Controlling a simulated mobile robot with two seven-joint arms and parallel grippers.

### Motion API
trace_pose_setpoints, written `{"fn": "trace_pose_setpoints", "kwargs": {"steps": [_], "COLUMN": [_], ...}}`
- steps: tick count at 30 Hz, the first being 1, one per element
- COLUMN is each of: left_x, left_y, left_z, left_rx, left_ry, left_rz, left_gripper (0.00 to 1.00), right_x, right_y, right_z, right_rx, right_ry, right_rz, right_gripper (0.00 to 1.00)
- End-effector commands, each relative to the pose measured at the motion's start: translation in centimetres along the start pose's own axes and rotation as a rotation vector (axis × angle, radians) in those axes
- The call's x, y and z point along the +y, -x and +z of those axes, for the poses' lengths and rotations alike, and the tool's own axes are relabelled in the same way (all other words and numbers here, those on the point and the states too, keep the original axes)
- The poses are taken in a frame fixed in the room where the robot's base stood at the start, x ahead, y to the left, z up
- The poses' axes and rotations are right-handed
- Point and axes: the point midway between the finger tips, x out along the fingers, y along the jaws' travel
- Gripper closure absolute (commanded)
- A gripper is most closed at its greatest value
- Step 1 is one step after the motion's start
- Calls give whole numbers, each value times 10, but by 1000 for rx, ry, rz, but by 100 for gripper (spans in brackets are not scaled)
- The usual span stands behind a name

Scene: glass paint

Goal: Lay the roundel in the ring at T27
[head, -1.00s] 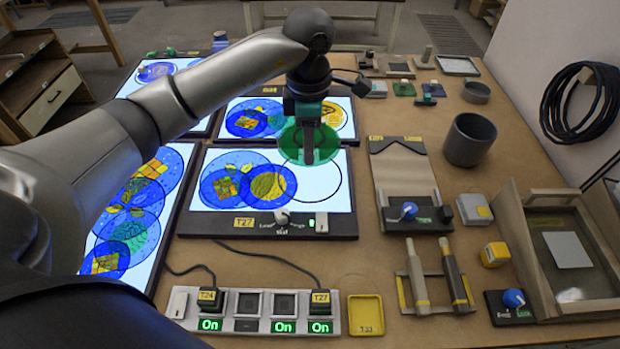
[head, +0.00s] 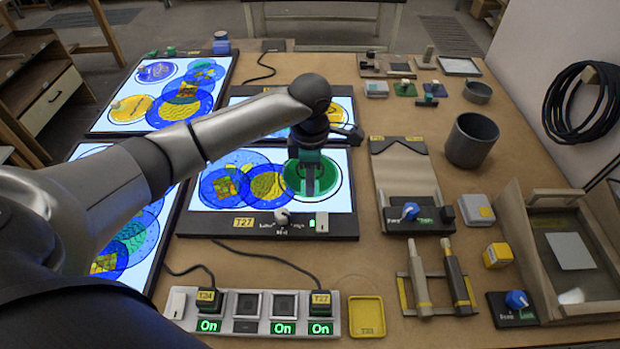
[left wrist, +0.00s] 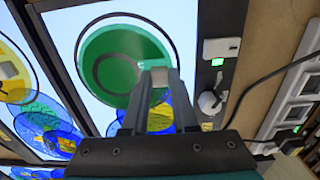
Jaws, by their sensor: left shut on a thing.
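The green roundel (head: 293,180) is at my left gripper (head: 310,188), over the right side of the lit T27 panel (head: 345,228). In the left wrist view the gripper (left wrist: 158,82) is shut on a small pale grip piece on the roundel (left wrist: 112,85). The black ring outline (left wrist: 81,52) shows around the roundel there, with a white gap on its left and upper sides. I cannot tell whether the roundel touches the glass. The fingers hide part of its near edge. My right gripper is not in view.
Blue roundels with yellow pieces (head: 224,187) overlap on the left of the T27 panel. A knob (head: 282,217) and a switch (head: 322,222) sit on its front edge. A power strip (head: 255,312) and yellow tray (head: 366,316) lie in front; a grey cup (head: 471,140) stands right.

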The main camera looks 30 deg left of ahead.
Motion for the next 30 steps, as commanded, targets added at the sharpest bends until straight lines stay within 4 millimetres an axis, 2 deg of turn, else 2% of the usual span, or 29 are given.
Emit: {"fn": "trace_pose_setpoints", "kwargs": {"steps": [3, 4, 11, 22, 26, 30], "left_x": [0, 0, 0, 0, 1, 2], "left_y": [-4, -3, -3, 3, 24, 56], "left_z": [0, 0, 0, 0, 0, 0], "left_rx": [0, 1, 1, 0, -2, -2], "left_ry": [0, 0, 0, 0, 0, 0], "left_rz": [1, 0, 0, -1, 4, 5], "left_gripper": [100, 70, 44, 43, 43, 43], "right_x": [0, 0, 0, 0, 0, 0], "right_y": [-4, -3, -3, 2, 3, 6], "right_z": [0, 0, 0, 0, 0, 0], "right_rx": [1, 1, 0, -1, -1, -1], "right_ry": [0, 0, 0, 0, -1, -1], "right_rz": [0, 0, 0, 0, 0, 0], "right_gripper": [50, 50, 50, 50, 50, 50]}}
